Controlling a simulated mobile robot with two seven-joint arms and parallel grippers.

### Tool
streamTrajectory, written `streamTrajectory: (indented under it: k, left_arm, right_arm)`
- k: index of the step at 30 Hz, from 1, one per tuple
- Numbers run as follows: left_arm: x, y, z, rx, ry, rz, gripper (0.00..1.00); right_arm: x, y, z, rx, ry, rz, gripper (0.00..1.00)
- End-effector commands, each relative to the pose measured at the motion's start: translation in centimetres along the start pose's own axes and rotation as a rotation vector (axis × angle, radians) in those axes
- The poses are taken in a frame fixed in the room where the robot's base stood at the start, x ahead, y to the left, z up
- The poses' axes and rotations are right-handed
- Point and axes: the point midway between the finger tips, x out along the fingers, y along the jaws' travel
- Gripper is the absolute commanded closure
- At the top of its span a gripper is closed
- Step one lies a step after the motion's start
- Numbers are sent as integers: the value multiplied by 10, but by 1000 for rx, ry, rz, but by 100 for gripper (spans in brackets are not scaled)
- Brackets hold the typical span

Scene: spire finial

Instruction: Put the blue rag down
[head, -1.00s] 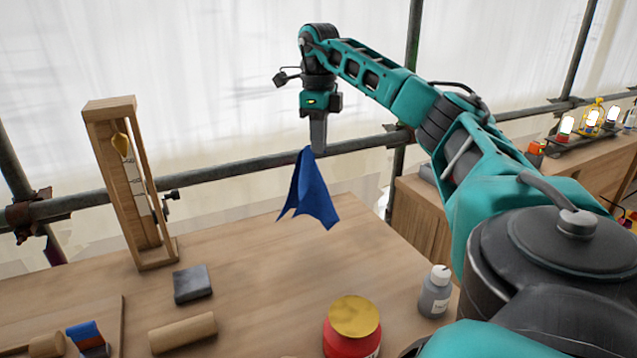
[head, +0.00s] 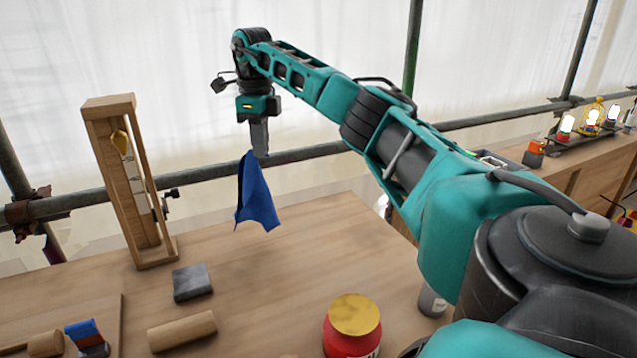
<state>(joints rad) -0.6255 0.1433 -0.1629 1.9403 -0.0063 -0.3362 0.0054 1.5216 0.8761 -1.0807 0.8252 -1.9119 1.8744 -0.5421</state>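The blue rag (head: 256,197) hangs limp from my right gripper (head: 259,152) in the head view. The gripper points down and its fingers are shut on the rag's top. The rag hangs over the back part of the wooden table (head: 260,270); I cannot tell exactly how high its lower edge is above the wood. My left gripper is not in view.
A wooden frame with a plumb bob (head: 135,190) stands left of the rag. A grey block (head: 192,283), a wooden cylinder (head: 182,331) and a red jar with a gold lid (head: 352,328) are nearer. A grey bottle (head: 431,301) is partly hidden by my arm. The table's middle is clear.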

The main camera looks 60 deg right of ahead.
Motion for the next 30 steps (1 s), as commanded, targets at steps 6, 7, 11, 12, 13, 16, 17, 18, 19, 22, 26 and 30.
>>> streamTrajectory:
  k: [6, 7, 11, 12, 13, 16, 17, 18, 19, 22, 26, 30]
  left_arm:
    - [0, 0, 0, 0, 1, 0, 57]
    - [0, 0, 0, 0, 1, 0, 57]
    - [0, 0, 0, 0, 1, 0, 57]
    - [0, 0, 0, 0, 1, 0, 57]
    - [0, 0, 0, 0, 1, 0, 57]
    - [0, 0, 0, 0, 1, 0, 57]
    - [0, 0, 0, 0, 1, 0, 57]
    - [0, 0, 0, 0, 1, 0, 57]
    - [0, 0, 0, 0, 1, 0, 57]
    - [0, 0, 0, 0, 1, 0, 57]
    - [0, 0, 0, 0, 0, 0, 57]
    - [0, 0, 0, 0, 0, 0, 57]
  right_arm:
    - [3, 8, 34, -28, 0, 1, 100]
    - [4, 9, 36, -30, 1, 2, 100]
    - [4, 12, 49, -41, 0, 0, 100]
    - [5, 12, 52, -45, 0, 0, 100]
    - [8, 12, 51, -45, 3, 0, 100]
    - [20, 9, 42, -45, 4, 0, 100]
    - [23, 9, 40, -45, 3, 0, 100]
    - [29, 8, 37, -44, 4, 0, 100]
    - [33, 7, 34, -44, 4, -1, 100]
    - [48, 5, 25, -44, 5, 0, 100]
    - [68, 2, 9, -43, 5, 1, 100]
    - [72, -5, -18, -42, 3, -1, 100]
